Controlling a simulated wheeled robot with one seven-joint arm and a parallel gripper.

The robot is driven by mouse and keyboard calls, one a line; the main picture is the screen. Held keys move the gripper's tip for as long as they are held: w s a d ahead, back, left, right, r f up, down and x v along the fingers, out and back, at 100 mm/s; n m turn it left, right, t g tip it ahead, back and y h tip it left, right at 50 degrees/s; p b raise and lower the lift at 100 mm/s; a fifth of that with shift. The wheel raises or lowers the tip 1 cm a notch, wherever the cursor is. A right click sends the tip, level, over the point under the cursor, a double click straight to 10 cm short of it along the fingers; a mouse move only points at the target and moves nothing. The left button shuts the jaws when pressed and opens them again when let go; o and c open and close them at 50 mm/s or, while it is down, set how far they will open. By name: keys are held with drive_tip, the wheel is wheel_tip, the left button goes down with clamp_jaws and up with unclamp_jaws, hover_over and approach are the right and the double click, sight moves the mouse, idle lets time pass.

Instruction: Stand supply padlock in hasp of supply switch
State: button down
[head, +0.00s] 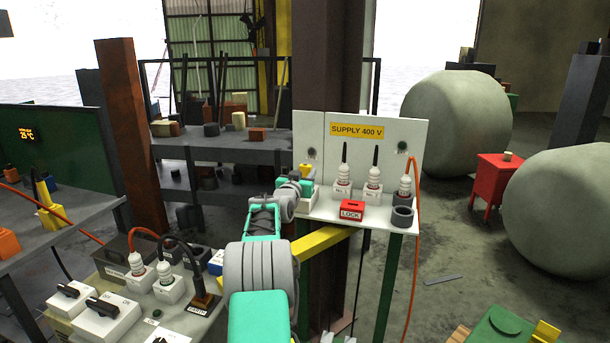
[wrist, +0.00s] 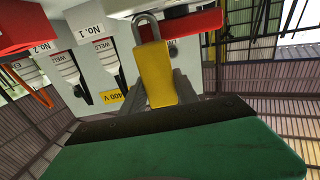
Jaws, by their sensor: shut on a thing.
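The supply padlock (wrist: 156,75) has a yellow body and a grey shackle. It sits between the two fingers of my gripper (wrist: 157,88), which is shut on it. In the wrist view the shackle points to the top of the picture and overlaps a red bar (wrist: 195,24), which looks like the supply switch's handle. I cannot tell whether the shackle is in the hasp. In the head view my gripper (head: 296,185) is at the left end of the supply shelf, with the yellow padlock (head: 306,168) at its tip. The arm hides most of the white switch housing there.
The SUPPLY 400 V panel (head: 372,131) stands behind the shelf. White plug sockets (head: 342,187), a red LOCK box (head: 352,210) and a dark grey ring (head: 402,217) are right of my gripper. A brown column (head: 132,140) stands to the left.

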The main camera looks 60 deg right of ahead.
drive_tip(key=shift+f+b, duration=1.55)
drive_tip(key=shift+f, duration=0.1)
drive_tip(key=c, duration=0.8)
unclamp_jaws()
drive_tip(key=shift+c, duration=0.2)
drive_tip(key=shift+a, duration=0.15)
drive_tip(key=s+a+b, duration=0.1)
drive_tip(key=a, duration=0.6)
drive_tip(key=shift+a, duration=0.25)
